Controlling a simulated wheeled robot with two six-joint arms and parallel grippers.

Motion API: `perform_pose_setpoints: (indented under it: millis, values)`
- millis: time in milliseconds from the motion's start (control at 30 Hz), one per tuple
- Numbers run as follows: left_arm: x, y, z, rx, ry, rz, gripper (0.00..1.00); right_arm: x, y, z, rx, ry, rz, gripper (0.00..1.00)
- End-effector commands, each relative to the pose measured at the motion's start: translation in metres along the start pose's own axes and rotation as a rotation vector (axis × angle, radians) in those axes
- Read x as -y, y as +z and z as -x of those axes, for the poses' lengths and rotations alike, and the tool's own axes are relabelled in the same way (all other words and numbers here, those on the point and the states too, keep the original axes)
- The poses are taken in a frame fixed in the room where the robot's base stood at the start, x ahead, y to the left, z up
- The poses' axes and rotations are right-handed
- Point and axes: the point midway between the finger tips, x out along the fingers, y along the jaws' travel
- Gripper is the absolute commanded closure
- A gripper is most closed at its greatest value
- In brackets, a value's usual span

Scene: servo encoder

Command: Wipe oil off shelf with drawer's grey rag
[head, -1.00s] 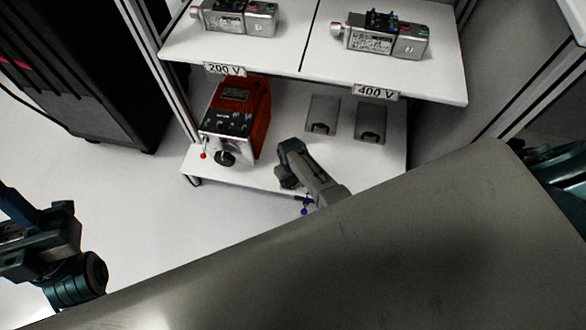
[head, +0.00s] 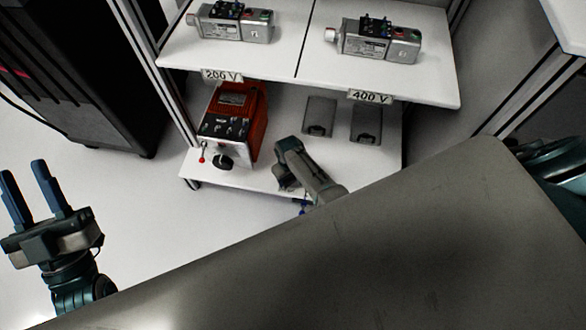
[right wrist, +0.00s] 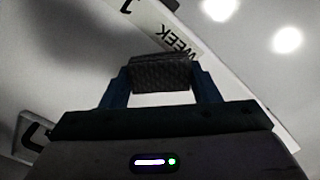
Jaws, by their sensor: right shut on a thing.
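My left gripper (head: 24,168) is at the left of the head view, over the floor. Its two blue fingers point up and stand apart with nothing between them. My right gripper (right wrist: 160,88) shows in the right wrist view, shut on the grey rag (right wrist: 163,76), a dark textured bundle between its blue fingers. The head view does not show this grip. The shelf (head: 300,82) is a white two-level unit at top centre in the head view. I can make out no oil on its visible parts. I cannot identify the drawer.
Two grey devices (head: 232,22) (head: 378,40) stand on the upper shelf, above 200 V and 400 V labels. A red device (head: 238,115) and two flat grey plates (head: 319,117) (head: 366,123) are below. A black cabinet (head: 80,80) stands left. A grey surface fills the foreground.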

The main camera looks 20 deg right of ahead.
Motion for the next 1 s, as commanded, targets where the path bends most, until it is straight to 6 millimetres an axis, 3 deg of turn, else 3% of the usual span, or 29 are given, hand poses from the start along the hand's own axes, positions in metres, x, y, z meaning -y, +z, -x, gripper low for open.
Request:
perform_pose_setpoints:
  millis: [1000]
  values:
    - [-0.003, 0.079, 0.045, 0.53, -0.022, 0.069, 0.66, -0.002, 0.001, 0.017, 0.0, 0.0, -0.001, 0.66]
